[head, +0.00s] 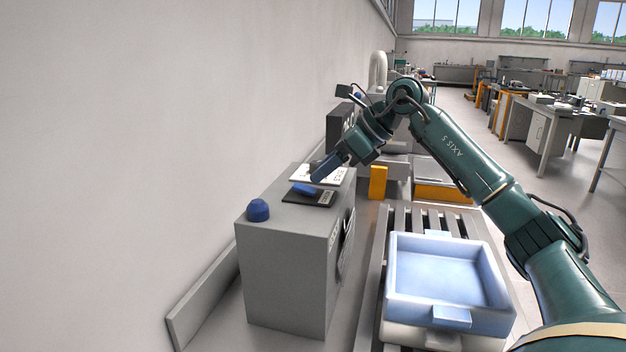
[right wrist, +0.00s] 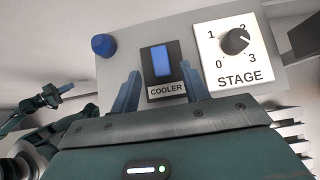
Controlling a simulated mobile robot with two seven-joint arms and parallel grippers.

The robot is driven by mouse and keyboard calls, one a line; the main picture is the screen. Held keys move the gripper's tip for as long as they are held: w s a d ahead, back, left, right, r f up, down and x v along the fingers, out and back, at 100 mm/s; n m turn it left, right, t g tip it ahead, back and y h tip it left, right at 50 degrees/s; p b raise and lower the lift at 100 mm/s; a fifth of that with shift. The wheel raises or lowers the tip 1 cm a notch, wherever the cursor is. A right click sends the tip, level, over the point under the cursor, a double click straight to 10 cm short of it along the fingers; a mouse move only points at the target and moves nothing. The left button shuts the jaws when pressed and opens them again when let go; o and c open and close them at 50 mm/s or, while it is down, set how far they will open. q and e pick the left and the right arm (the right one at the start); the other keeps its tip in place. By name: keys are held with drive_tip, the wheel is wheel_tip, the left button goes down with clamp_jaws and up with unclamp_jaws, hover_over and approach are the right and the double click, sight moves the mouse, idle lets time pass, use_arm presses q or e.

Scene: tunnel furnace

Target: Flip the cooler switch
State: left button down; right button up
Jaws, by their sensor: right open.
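The cooler switch is a blue rocker (right wrist: 162,64) on a black plate labelled COOLER, on top of a grey box. In the head view the blue rocker (head: 304,189) shows beneath my right gripper (head: 322,172). In the right wrist view my right gripper (right wrist: 161,76) is open and empty. Its two blue fingers stand on either side of the black plate in that picture; I cannot tell whether they touch anything. A green arm with blue fingertips, apparently my left gripper (right wrist: 66,88), shows small at the left of the right wrist view, its opening unclear.
A white STAGE dial plate (right wrist: 240,65) with a black knob lies beside the switch. A blue dome button (head: 258,210) sits at the grey box's (head: 285,250) near corner. A pale blue tray (head: 449,318) stands on rollers to the right. A wall stands left.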

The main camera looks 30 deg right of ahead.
drive_tip(key=v, duration=0.8)
drive_tip(key=shift+s+r, duration=0.15)
drive_tip(key=shift+d, duration=0.1)
